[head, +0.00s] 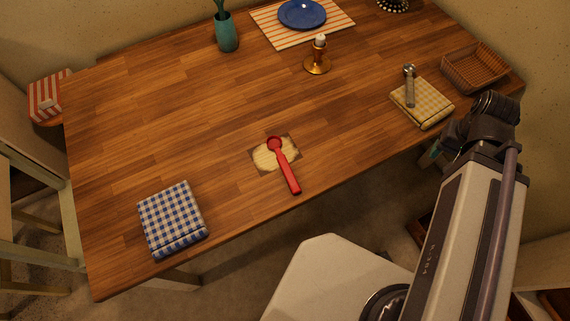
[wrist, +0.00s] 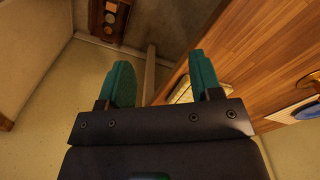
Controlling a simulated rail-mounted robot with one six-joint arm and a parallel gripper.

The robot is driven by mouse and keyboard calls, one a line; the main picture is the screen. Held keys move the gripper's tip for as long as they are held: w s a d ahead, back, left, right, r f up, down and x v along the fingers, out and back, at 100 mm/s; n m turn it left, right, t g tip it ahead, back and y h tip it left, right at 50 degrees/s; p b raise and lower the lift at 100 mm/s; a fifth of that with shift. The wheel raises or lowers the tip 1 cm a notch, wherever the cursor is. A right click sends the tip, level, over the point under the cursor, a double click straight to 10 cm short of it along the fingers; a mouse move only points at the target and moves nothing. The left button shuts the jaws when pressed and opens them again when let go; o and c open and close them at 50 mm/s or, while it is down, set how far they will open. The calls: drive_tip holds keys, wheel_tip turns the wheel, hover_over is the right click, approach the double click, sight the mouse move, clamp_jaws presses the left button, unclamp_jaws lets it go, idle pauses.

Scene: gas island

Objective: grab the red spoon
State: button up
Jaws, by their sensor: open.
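The red spoon (head: 284,168) lies on the wooden table near its front edge. Its round bowl rests on a small pale yellow patterned mat (head: 264,155), and its handle points toward the front edge. My gripper shows in the wrist view (wrist: 160,80) with its two teal fingers wide apart and nothing between them. In the head view my gripper is mostly hidden behind my arm, off the table's front right edge, well to the right of the spoon. The spoon does not show in the wrist view.
A blue checked cloth (head: 172,220) lies left of the spoon. A yellow checked cloth (head: 428,106) with a metal scoop (head: 409,88) lies at right, beside a wicker basket (head: 474,70). A candle holder (head: 318,62), teal vase (head: 227,34) and blue plate (head: 302,13) stand farther back.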

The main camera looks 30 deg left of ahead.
drive_tip(key=n+b, duration=0.5)
drive_tip(key=n, duration=0.5)
hover_over(285, 165)
wheel_tip(285, 165, down, 4)
drive_tip(key=f, duration=0.1)
wheel_tip(285, 165, down, 11)
drive_tip(key=b, duration=1)
drive_tip(key=shift+r+b, duration=0.1)
drive_tip(key=shift+b, duration=0.3)
drive_tip(key=shift+r, duration=0.25)
drive_tip(key=c, duration=1)
